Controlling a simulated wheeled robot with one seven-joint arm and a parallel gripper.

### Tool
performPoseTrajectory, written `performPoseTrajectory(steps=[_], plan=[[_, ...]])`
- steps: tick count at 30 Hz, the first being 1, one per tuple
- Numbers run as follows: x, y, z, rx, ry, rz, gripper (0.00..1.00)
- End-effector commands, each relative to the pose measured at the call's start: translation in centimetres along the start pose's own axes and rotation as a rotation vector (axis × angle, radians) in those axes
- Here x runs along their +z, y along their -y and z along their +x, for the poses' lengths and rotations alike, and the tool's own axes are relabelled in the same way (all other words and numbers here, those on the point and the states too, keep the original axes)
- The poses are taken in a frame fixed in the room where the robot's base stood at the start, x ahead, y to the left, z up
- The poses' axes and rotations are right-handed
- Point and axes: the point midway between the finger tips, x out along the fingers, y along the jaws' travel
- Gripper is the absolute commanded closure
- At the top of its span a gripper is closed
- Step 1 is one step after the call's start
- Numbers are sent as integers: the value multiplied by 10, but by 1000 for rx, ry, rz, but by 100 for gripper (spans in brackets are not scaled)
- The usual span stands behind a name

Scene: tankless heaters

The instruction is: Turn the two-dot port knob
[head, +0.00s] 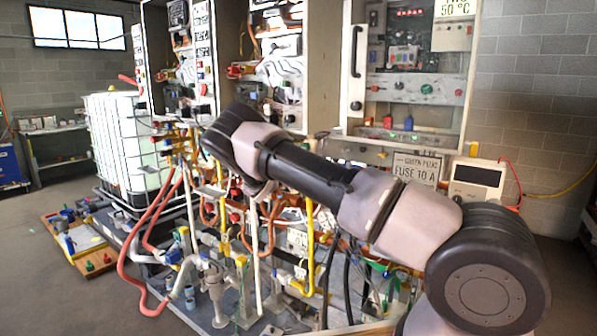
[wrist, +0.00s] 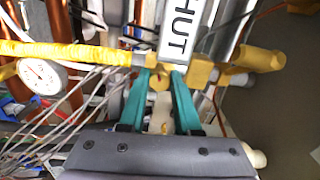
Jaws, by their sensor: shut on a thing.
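In the wrist view, my gripper (wrist: 162,76) has its two teal fingers on either side of a small yellow knob-like part (wrist: 160,83) on a pipe fitting. The fingertips are closed on it. I cannot make out any dots on this part, so I cannot tell whether it is the two-dot port knob. In the head view, my arm crosses in front of the heater rig and my gripper is hidden behind it or among the pipes.
A white sign reading "HUT" (wrist: 180,32) stands just beyond the fingertips. A yellow pipe (wrist: 75,52) and a round gauge (wrist: 42,76) lie to the left, a yellow fitting (wrist: 262,61) to the right. Red hoses (head: 150,235) and a white tank (head: 120,145) are left of the rig.

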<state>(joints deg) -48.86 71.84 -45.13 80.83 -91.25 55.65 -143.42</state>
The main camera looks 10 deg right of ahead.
Motion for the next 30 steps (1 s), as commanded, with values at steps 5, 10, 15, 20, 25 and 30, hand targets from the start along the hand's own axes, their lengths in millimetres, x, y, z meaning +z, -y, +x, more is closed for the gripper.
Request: performPoseTrajectory(steps=[5, 10, 15, 20, 25, 30], plan=[[0, -2, -1, 3, 0, -1, 42], [0, -1, 0, 2, 0, 0, 38], [0, -1, -2, 1, 0, 0, 38], [1, 0, -18, 1, 1, 1, 38], [1, 0, -52, 1, 3, 0, 38], [0, -1, -84, 1, 2, -1, 38]])
